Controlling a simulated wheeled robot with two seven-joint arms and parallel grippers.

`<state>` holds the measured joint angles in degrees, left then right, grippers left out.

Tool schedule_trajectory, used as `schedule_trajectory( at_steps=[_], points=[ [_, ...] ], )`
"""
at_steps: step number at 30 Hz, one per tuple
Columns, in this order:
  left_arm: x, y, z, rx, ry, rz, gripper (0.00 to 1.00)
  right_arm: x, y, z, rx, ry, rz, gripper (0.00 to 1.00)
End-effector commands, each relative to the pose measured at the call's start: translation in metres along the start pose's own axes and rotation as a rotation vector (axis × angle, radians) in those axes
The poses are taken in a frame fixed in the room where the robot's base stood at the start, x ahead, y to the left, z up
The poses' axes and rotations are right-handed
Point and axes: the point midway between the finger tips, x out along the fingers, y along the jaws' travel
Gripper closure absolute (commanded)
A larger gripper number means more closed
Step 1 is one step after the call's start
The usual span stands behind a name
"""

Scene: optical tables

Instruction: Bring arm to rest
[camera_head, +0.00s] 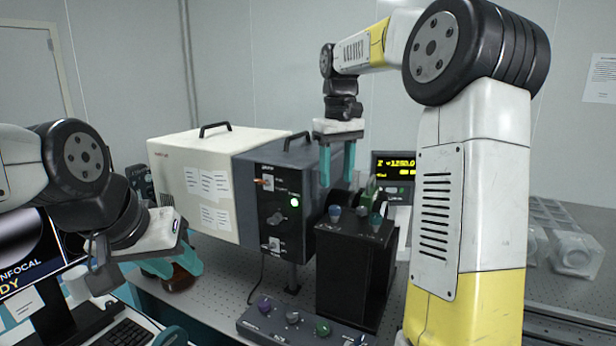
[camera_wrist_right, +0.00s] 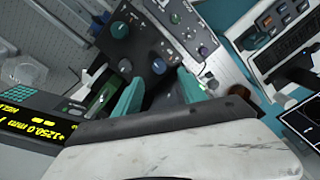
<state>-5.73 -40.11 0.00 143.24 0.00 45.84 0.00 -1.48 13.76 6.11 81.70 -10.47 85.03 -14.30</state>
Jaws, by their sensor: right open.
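My right arm (camera_head: 470,190) rises large at the right of the head view and bends over to the left. Its right gripper (camera_head: 337,180) points down with teal fingers apart, beside the grey-blue front of the instrument box and above the black box. In the right wrist view the right gripper (camera_wrist_right: 160,90) shows its two fingers apart with nothing held between them. My left gripper (camera_head: 182,266) hangs low at the left, by the table's near-left edge. Its teal fingers overlap in view, so their gap is unclear.
A cream and grey-blue instrument box (camera_head: 220,170) stands on the optical table. A black box (camera_head: 345,265) with knobs stands close below the right gripper. A knob panel (camera_head: 300,326), a display (camera_head: 394,166), a keyboard (camera_head: 125,335) and clear trays (camera_head: 575,252) are around.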

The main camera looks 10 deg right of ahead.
Motion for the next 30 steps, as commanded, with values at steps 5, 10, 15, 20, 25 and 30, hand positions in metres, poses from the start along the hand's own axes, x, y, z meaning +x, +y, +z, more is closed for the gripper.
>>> schedule_trajectory(
  at_steps=[5, 10, 15, 20, 25, 30],
  points=[
    [0.000, 0.000, 0.000, 0.000, 0.000, 0.000, 0.64, -0.013, -0.020, 0.041, 0.045, 0.101, 0.011, 0.51],
    [0.000, 0.000, 0.000, 0.000, 0.000, 0.000, 0.64, -0.010, -0.047, 0.097, 0.125, 0.245, 0.006, 0.51],
    [0.000, 0.000, 0.000, 0.000, 0.000, 0.000, 0.64, 0.010, -0.075, 0.151, 0.212, 0.388, -0.018, 0.51],
    [0.000, 0.000, 0.000, 0.000, 0.000, 0.000, 0.64, 0.036, -0.095, 0.188, 0.283, 0.494, -0.047, 0.51],
    [0.000, 0.000, 0.000, 0.000, 0.000, 0.000, 0.64, 0.053, -0.106, 0.205, 0.323, 0.553, -0.068, 0.51],
    [0.000, 0.000, 0.000, 0.000, 0.000, 0.000, 0.64, 0.057, -0.108, 0.208, 0.332, 0.563, -0.073, 0.51]
  ],
)
